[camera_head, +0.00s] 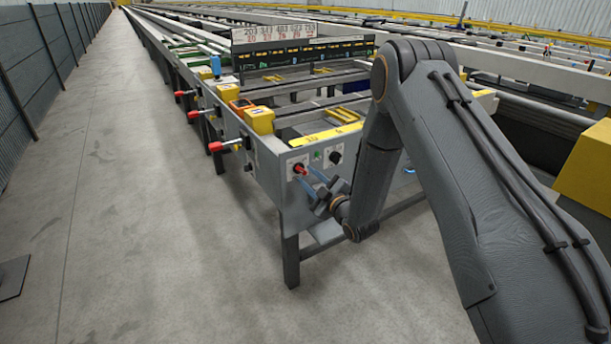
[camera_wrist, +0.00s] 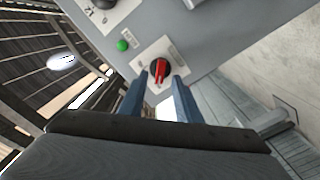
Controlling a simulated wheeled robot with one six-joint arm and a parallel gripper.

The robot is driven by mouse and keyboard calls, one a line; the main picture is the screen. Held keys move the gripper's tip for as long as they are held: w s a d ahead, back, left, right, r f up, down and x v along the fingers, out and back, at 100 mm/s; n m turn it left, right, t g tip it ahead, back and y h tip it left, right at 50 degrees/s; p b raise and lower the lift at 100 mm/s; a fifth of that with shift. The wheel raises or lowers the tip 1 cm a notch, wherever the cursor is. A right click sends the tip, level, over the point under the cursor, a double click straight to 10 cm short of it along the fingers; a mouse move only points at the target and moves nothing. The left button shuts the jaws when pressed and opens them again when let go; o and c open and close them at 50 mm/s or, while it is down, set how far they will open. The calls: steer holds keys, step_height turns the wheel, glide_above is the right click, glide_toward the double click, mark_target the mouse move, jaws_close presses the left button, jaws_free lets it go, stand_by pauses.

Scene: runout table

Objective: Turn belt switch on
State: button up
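The belt switch (camera_head: 300,168) is a red-and-black rotary knob on a white plate on the grey end panel (camera_head: 272,180) of the runout table. In the wrist view the knob (camera_wrist: 160,68) sits just ahead of my fingertips, its red bar slightly tilted from upright in the picture. My gripper (camera_head: 312,182) faces the panel from the right. In the wrist view my gripper (camera_wrist: 162,80) is open, with one blue finger on each side of the knob and nothing held. I cannot tell whether the fingers touch the knob.
A green button (camera_wrist: 122,45) and a black knob (camera_head: 335,157) sit on the same panel, right of the switch in the head view. Red-handled levers (camera_head: 240,144) stick out along the table's left side. A yellow box (camera_head: 260,120) stands on top.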

steer(key=shift+x, duration=1.05)
jaws_close()
